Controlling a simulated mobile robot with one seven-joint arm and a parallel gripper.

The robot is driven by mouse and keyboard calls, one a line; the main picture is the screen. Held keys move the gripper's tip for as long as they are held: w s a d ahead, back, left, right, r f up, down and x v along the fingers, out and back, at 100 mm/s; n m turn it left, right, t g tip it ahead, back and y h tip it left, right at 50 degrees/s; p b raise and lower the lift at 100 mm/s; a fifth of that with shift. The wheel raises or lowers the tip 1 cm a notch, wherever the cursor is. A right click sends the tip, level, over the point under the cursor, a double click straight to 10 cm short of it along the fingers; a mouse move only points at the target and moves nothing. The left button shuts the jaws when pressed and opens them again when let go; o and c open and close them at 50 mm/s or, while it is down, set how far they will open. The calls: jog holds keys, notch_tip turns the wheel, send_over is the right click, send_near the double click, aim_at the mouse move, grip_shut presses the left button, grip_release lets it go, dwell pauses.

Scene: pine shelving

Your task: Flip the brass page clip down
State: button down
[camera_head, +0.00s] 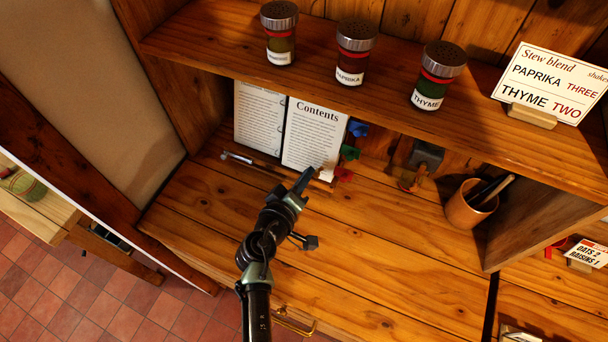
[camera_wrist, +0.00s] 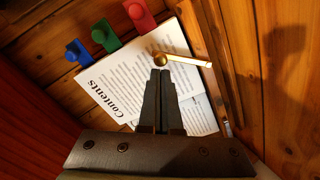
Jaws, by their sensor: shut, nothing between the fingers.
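The brass page clip shows in the wrist view as a round knob with a flat strip (camera_wrist: 188,61). The strip runs right from the knob, past the lower edge of the Contents page (camera_wrist: 128,84). My gripper (camera_wrist: 160,72) is shut and empty, its fingertips right at the knob in that view; I cannot tell whether they touch. In the head view my gripper (camera_head: 308,172) is at the lower edge of the Contents page (camera_head: 312,135) of the open book, and the clip is mostly hidden there.
Blue (camera_head: 358,129), green (camera_head: 350,152) and red (camera_head: 343,174) tabs line the page's right side. A pen cup (camera_head: 465,208) stands to the right. Shakers, including paprika (camera_head: 351,67) and thyme (camera_head: 433,93), stand on the shelf above. The front boards are clear.

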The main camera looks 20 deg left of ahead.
jog(key=shift+d+f+m+b, duration=0.2)
jog(key=shift+d+m+b, duration=0.1)
jog(key=shift+m+b, duration=0.25)
jog(key=d+f+m+b, duration=0.1)
jog(key=m+b, duration=0.1)
jog(key=b, duration=0.2)
jog(key=s+d+f+m+b, duration=0.1)
jog(key=m+b, duration=0.2)
jog(key=d+f+m+b, duration=0.1)
jog(key=m+b, duration=0.1)
jog(key=b, duration=0.2)
jog(key=shift+s+f+m+b, duration=0.2)
jog(key=shift+f+m+b, duration=0.1)
jog(key=shift+m, duration=0.05)
jog(key=shift+r+p, duration=0.3)
jog(key=shift+p, duration=0.05)
jog(key=shift+w+a+r+b, duration=0.1)
jog(key=shift+a+r+b, duration=0.2)
jog(key=shift+a, duration=0.4)
